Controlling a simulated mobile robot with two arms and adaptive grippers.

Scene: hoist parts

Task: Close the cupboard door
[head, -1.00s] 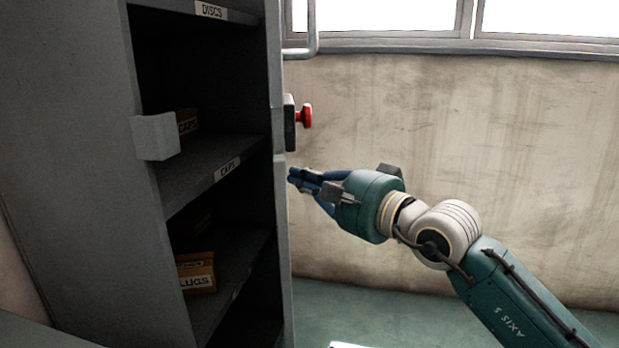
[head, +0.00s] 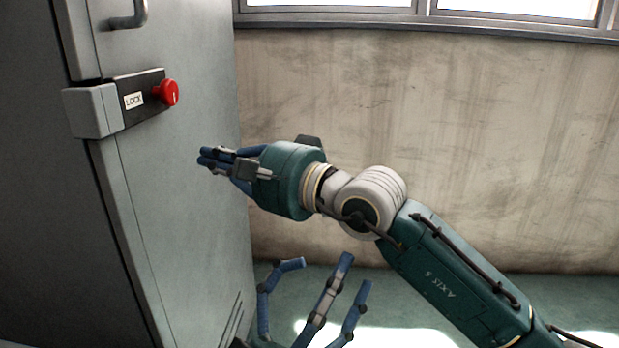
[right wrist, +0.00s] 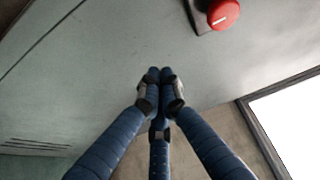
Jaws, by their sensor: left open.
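The grey cupboard door (head: 175,220) now covers the cupboard opening in the head view, and the shelves are hidden. A dark line runs along its left edge, so I cannot tell if it sits fully flush. Its lock plate with a red knob (head: 167,93) meets the grey block (head: 92,110) on the cupboard frame. My right gripper (head: 206,159) has its fingers together just in front of the door, below and right of the knob; contact is unclear. Its fingertips (right wrist: 160,76) also point at the door in the right wrist view. My left gripper (head: 318,280) is open and empty, low in the picture.
A door handle (head: 135,15) is at the top. A stained wall (head: 400,130) with windows stands behind. The green floor (head: 480,290) to the right of the door looks clear.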

